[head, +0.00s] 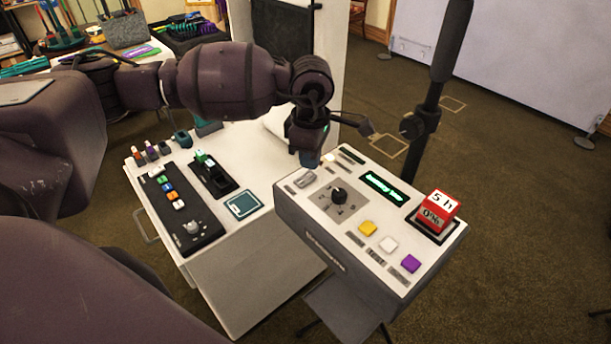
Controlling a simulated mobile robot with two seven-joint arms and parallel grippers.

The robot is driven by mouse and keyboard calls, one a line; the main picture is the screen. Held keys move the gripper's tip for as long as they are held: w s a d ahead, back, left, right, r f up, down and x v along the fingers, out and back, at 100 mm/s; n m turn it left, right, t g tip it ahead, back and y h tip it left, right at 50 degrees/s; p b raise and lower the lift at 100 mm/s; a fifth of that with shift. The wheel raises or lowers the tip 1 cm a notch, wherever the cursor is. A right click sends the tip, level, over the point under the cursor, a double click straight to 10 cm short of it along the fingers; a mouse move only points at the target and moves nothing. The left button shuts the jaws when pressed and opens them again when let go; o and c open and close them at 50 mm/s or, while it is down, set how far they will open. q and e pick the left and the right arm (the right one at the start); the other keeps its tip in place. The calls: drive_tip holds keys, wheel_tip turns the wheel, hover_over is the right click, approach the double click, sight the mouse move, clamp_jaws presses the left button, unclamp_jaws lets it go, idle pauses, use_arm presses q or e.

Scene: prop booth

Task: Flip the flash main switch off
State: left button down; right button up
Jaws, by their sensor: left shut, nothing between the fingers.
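A white and grey control box (322,212) stands tilted toward me right of centre. Near its left end is a small grey switch-like part (305,179), which seems to be the main switch; its position is too small to read. A small lamp (329,157) glows near the far left corner. A green lit display (383,187) sits farther along the panel. My left gripper (310,160) is shut and empty, pointing down just behind that switch; I cannot tell whether it touches the box. My right gripper is out of view.
The panel also has a black knob (339,195), a yellow button (368,228), a white button (388,244), a purple button (410,263) and a red-and-white cube (439,209). A black pole (432,100) rises behind. A white cabinet (250,268) with control panels stands left.

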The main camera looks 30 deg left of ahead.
sight(310, 175)
use_arm(q)
drive_tip(key=shift+f+b, duration=0.8)
drive_tip(key=shift+f, duration=0.5)
idle(1.4)
drive_tip(key=shift+r, duration=0.1)
drive_tip(key=shift+r+p, duration=1.6)
drive_tip(key=shift+r, duration=1.85)
drive_tip(key=shift+f, duration=0.1)
